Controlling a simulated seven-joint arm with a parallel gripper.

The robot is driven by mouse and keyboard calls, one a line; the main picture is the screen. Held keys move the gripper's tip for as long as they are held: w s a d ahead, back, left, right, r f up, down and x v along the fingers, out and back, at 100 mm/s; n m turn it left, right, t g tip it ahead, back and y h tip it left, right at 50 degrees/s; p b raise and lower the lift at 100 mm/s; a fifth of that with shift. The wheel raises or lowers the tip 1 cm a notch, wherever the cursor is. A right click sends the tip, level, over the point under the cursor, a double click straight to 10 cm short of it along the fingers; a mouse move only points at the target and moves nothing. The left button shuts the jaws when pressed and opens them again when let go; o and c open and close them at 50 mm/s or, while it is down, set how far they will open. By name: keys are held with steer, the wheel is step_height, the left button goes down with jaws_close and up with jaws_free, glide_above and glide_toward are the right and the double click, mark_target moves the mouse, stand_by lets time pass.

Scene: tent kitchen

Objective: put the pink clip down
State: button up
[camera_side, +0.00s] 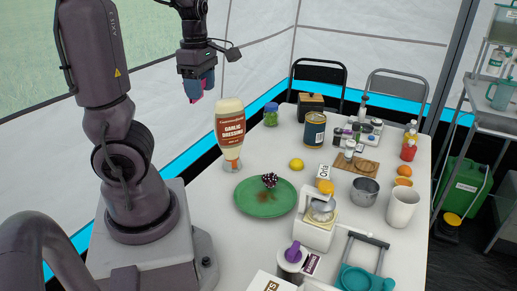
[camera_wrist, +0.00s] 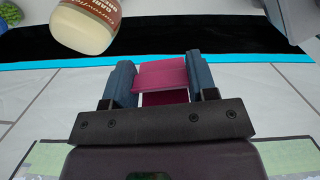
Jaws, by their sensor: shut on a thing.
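The pink clip (camera_wrist: 162,75) sits between the two blue fingers of my gripper (camera_wrist: 160,80) in the wrist view. My gripper is shut on it. In the side view my gripper (camera_side: 198,86) is raised high at the left, above and to the left of the garlic dressing bottle, with its fingers pointing down. Only a small bit of the pink clip (camera_side: 196,99) shows there below the fingers. The clip is in the air, apart from the white table (camera_side: 225,225).
The tall garlic dressing bottle (camera_side: 230,128) stands upside down near the table's left edge. A green plate (camera_side: 245,203) holds dark grapes (camera_side: 269,180). A lemon (camera_side: 296,164), cans, jars and a wooden board (camera_side: 345,167) stand farther right. Bare table shows left of the plate.

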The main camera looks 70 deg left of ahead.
steer(key=w+a+r, duration=0.4)
steer(key=a+r, duration=0.1)
steer(key=m, duration=0.2)
glide_above(263, 149)
step_height(263, 149, down, 3)
step_height(263, 149, down, 29)
steer(key=shift+s+a+f, duration=0.1)
stand_by(0.3)
steer(key=shift+f, duration=0.3)
steer(key=o, duration=0.9)
